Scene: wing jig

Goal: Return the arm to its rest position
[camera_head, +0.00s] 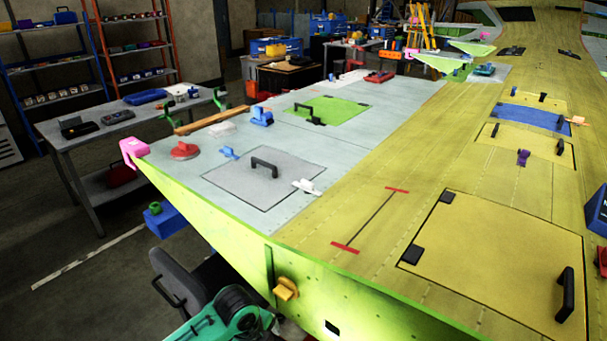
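Neither of my grippers shows in the head view, and no arm of mine can be made out over the work surface. The wing (350,214) stretches from the lower front to the far right, with a grey-white section on the left and a yellow-green section on the right. A grey square panel (235,180) with a black handle (264,167) lies on the near grey section. A larger yellow panel (490,255) with a black handle (565,295) lies at the lower right.
A teal machine with a black reel (232,305) and a dark seat (175,285) stand below the wing's near edge. A grey workbench (130,122) and shelves (50,60) stand at the left. A pink clamp (133,152) sits on the wing's left corner.

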